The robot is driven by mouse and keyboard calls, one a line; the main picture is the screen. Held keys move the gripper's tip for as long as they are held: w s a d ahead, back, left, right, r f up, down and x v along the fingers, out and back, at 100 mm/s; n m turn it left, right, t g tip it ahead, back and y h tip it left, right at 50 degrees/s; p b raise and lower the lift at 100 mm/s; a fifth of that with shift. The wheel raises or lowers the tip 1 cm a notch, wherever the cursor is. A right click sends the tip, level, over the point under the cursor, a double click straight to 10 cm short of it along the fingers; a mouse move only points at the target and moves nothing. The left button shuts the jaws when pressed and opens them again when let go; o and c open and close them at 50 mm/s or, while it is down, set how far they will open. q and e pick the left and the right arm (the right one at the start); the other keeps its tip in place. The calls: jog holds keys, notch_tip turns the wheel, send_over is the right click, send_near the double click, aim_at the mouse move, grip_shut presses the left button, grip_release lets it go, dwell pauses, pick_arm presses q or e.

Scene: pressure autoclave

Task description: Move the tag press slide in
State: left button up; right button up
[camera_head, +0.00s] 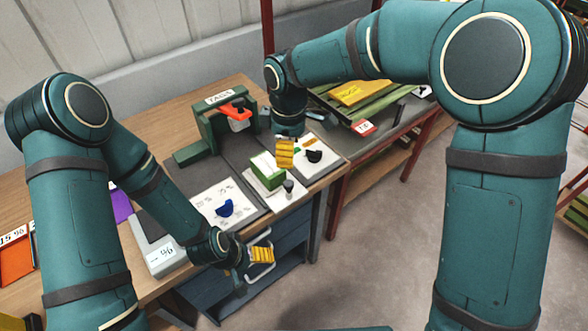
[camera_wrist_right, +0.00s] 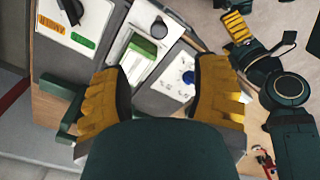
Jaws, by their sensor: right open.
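A small green block with a white top (camera_head: 268,170), which looks like the tag press, sits on a pale base on the dark mat. A dark round knob (camera_head: 289,186) stands at its near right end, probably on the slide. The block (camera_wrist_right: 146,46) also shows in the right wrist view, beyond my fingertips. My right gripper (camera_head: 285,153) hangs above and just behind the block; its yellow fingers (camera_wrist_right: 162,72) are apart with nothing between them. My left gripper (camera_head: 260,256) is low at the bench's front edge, away from the press; its jaw opening is unclear.
A green stand marked TAGS (camera_head: 205,128) with a red-orange piece is behind left. White plates with a blue piece (camera_head: 224,208) and a black piece (camera_head: 314,156) flank the press. A white scale (camera_head: 164,256) is at left. Drawers with a handle are below the front edge.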

aim_at(288, 182)
notch_tip(288, 182, down, 13)
jog(key=shift+a+r+b, duration=0.1)
jog(key=shift+b, duration=0.7)
jog(key=shift+w, duration=0.1)
grip_shut()
